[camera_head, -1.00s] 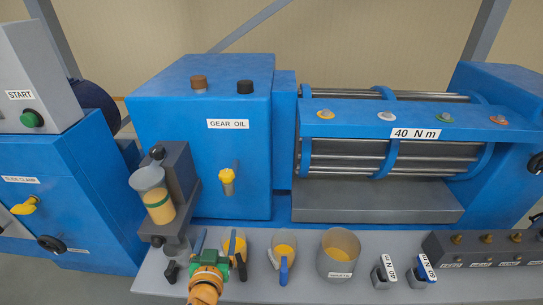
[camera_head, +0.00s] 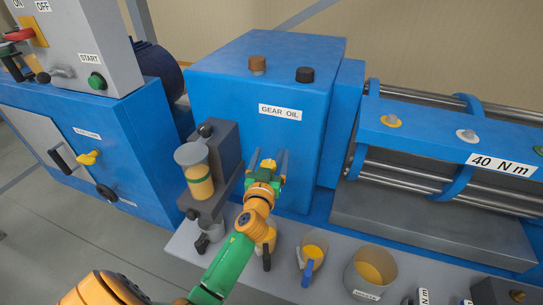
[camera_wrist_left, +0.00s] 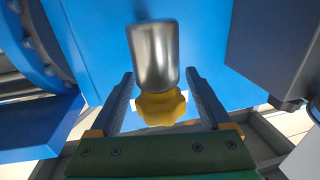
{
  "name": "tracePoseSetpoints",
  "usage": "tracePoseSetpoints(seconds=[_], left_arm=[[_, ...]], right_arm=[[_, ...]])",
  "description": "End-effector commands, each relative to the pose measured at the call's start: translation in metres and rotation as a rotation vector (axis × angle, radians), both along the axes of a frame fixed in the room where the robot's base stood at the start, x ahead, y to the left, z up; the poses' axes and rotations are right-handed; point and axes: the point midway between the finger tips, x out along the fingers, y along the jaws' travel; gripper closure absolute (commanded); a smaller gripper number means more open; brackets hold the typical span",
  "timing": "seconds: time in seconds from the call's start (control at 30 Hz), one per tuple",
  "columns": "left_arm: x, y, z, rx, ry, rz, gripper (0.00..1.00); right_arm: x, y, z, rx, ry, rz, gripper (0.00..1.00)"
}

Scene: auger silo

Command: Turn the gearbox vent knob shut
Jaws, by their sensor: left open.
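A yellow scalloped knob (camera_wrist_left: 161,108) with a grey metal cylinder (camera_wrist_left: 153,55) shows in the left wrist view, against the blue gearbox wall. My left gripper (camera_head: 268,158) is open at the front face of the blue gearbox (camera_head: 240,100), below its GEAR OIL label (camera_head: 280,112). In the wrist view its two fingers stand on either side of the knob, with small gaps showing. I cannot tell if either finger touches it. In the head view the gripper hides the knob. My right gripper is not in view.
A brown cap (camera_head: 258,64) and a black cap (camera_head: 304,74) stand on the gearbox top. A grey block with a sight glass (camera_head: 195,170) is close left of the gripper. Cups (camera_head: 371,270) stand on the shelf below.

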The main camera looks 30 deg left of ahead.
Motion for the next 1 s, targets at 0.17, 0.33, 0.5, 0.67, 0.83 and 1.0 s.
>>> tracePoseSetpoints(seconds=[0.17, 0.33, 0.5, 0.67, 0.83, 1.0], left_arm=[[0.000, 0.000, 0.000, 0.000, 0.001, 0.000, 0.54], [0.000, 0.000, 0.000, 0.000, 0.001, 0.000, 0.99], [0.000, 0.000, 0.000, 0.001, 0.002, -0.007, 1.00], [0.000, -0.001, 0.001, 0.002, 0.003, -0.050, 1.00], [0.001, -0.004, 0.003, 0.005, 0.004, -0.154, 1.00], [0.002, -0.008, 0.003, 0.006, 0.005, -0.304, 1.00]], right_arm=[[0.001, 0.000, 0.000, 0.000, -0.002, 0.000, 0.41], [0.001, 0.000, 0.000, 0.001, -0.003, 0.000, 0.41], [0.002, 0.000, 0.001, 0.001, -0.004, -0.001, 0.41], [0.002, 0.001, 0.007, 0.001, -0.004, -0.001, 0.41], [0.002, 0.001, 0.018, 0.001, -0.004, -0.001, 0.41], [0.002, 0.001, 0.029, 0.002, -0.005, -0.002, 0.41]])
